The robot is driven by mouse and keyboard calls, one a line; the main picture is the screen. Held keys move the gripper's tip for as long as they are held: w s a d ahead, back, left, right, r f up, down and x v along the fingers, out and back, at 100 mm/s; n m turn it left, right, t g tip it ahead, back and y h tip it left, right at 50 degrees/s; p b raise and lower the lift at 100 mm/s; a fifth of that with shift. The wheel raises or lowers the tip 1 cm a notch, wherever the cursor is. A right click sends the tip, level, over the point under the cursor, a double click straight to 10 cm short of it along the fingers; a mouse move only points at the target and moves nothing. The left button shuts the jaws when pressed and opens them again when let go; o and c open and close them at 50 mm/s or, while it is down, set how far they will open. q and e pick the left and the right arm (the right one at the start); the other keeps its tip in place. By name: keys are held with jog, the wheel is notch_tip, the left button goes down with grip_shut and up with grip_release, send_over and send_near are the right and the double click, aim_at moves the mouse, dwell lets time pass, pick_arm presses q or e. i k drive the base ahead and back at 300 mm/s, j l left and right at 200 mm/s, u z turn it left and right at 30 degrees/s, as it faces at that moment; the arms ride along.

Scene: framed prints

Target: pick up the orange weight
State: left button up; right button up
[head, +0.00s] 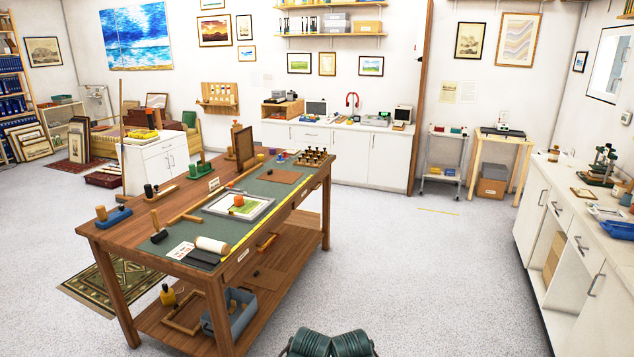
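A small orange weight (239,200) sits on a framed print (238,205) with a light frame, which lies flat on the green mat of the wooden workbench. The print's picture is partly covered by the weight.
The wooden workbench (130,231) also bears a white roll (212,245), a blue block tool (114,217), wooden-handled tools and an upright brown board (244,148). Its lower shelf holds a grey bin (243,318). Grey floor right of the bench is open up to the white counter (560,240).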

aim_at(239, 199)
jog(key=i+u, duration=0.1)
jog(key=i, duration=0.5)
jog(key=i+l+u, duration=0.15)
jog(key=i, duration=0.45)
jog(key=i+l+u, duration=0.1)
jog(key=i, duration=0.45)
jog(key=l, duration=0.1)
